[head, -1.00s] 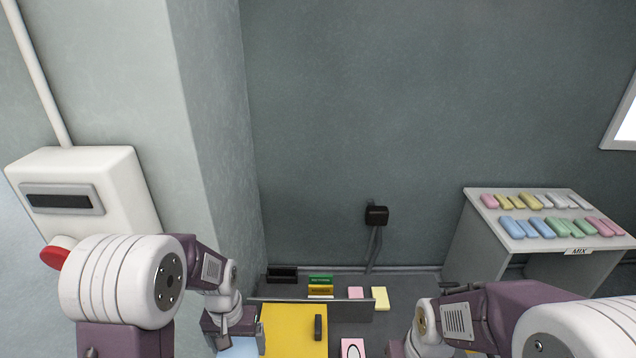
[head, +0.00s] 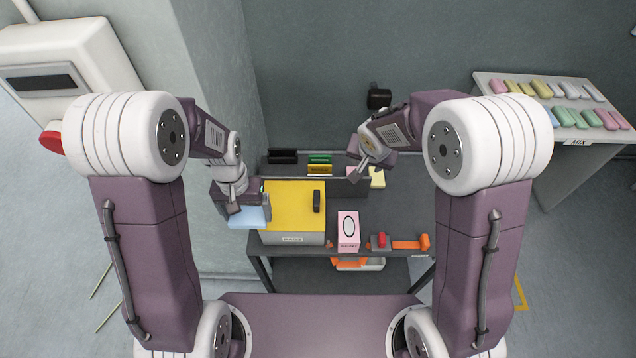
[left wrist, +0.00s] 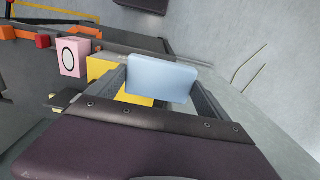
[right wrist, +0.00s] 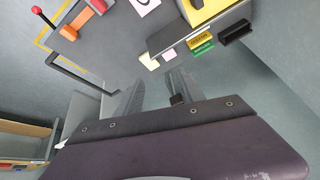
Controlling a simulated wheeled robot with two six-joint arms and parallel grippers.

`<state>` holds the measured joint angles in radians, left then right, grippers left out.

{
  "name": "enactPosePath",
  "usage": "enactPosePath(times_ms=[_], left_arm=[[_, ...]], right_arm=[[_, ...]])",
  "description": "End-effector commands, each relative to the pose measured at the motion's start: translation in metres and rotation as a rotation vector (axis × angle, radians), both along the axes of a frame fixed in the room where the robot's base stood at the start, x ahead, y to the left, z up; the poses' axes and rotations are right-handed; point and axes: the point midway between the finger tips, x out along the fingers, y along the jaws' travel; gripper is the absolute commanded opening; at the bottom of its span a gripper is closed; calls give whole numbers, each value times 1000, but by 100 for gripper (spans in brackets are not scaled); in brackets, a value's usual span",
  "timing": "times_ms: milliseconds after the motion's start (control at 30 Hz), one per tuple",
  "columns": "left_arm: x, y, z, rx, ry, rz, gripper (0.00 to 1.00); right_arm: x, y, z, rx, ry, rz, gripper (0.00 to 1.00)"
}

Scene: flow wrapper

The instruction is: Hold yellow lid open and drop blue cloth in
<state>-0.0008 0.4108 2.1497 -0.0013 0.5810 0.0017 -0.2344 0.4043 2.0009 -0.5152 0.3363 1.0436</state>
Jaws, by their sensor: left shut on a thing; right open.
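The yellow lid (head: 288,208) lies shut on a grey bin (head: 293,239) with a label on its front. A black handle (head: 316,201) stands on the lid's right side. My left gripper (head: 244,205) is shut on the blue cloth (head: 250,217), at the left edge of the bin. In the left wrist view the cloth (left wrist: 162,78) is a pale blue folded pad between the two fingers, with the yellow lid (left wrist: 102,68) partly hidden behind it. My right gripper (head: 366,160) is open and empty above the back right of the bench; its fingers (right wrist: 155,92) are apart.
A pink box (head: 348,230) stands right of the bin. A red-knobbed, orange-handled item (head: 404,244) lies farther right. A shelf (head: 350,186) with green, yellow and black blocks runs behind the bin. A side table (head: 555,143) with coloured pads stands at the right.

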Motion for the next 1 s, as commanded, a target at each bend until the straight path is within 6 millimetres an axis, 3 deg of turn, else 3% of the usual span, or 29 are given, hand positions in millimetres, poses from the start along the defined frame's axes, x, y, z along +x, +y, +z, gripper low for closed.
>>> enactPosePath(times_ms=[33,133,200,300,433,667,1000], left_arm=[[0,0,0,0,0,0,52],[0,0,0,0,0,0,52],[0,0,0,0,0,0,52],[0,0,0,0,0,0,52],[0,0,0,0,0,0,52],[0,0,0,0,0,0,52],[0,0,0,0,0,0,52]], right_arm=[[16,31,-15,-11,-6,61,45],[27,80,-46,-49,-1,198,45],[21,104,-66,-67,24,261,45],[5,120,-88,-81,64,305,45],[-4,131,-97,-89,81,335,45],[0,132,-107,-88,82,337,45],[28,132,-177,-88,83,336,45]])
